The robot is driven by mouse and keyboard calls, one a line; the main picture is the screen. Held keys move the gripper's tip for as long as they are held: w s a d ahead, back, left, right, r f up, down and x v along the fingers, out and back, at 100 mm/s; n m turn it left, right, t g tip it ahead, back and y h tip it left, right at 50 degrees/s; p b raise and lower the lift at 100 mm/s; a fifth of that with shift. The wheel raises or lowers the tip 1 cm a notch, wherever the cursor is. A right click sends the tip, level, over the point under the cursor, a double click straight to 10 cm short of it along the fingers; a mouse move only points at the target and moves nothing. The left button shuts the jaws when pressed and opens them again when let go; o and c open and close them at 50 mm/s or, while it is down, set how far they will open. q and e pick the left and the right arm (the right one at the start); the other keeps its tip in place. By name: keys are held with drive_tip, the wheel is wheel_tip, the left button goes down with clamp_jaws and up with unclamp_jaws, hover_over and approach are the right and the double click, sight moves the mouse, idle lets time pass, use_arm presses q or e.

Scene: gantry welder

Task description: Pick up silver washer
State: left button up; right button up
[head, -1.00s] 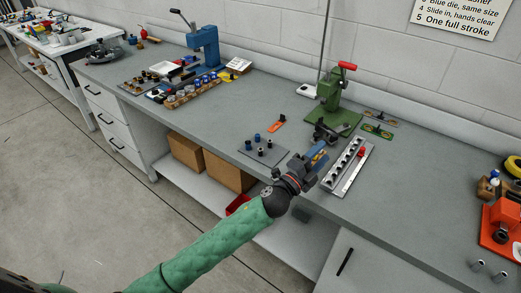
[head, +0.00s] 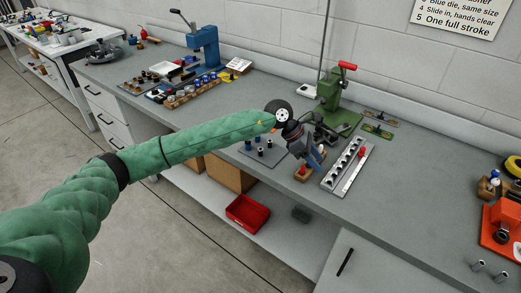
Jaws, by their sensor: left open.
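My left gripper (head: 313,158) is open and points down over the bench, just left of a long pale rack (head: 336,178). A small wooden block with a red part (head: 302,173) lies just below and beside its fingers. The rack holds a row of small round silver and dark pieces, with one red piece. I cannot make out a silver washer for certain at this size. My right gripper is not in view.
A green press (head: 337,98) with a red-knobbed lever stands behind the rack. A grey plate (head: 248,150) with dark pegs lies left of my gripper, partly under my arm. Bare grey bench (head: 420,185) lies to the right. A red bin (head: 247,213) sits on the shelf below.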

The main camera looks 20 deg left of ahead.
use_arm(q)
drive_tip(key=w+a+m+y, duration=0.1)
drive_tip(key=w+a+y, duration=0.3)
drive_tip(key=a, duration=0.5)
drive_tip(key=y, duration=0.5)
approach(261, 148)
drive_tip(key=shift+s+a+f+t+p, duration=0.1)
drive_tip(key=shift+s+f+t+p, duration=0.15)
drive_tip(key=shift+f, duration=0.35)
drive_tip(key=shift+s+f+t+p, duration=0.15)
drive_tip(key=shift+f+p, duration=0.15)
drive_tip(key=shift+f, duration=0.3)
wheel_tip(261, 148, down, 4)
drive_tip(key=p, duration=0.3)
drive_tip(key=shift+a, duration=0.15)
drive_tip(key=shift+f, duration=0.6)
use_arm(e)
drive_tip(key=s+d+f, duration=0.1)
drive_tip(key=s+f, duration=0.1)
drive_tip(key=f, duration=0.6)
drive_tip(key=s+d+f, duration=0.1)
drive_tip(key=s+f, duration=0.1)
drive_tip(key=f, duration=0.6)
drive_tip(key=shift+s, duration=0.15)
use_arm(q)
drive_tip(key=shift+f+b, duration=0.25)
drive_tip(key=shift+b, duration=0.2)
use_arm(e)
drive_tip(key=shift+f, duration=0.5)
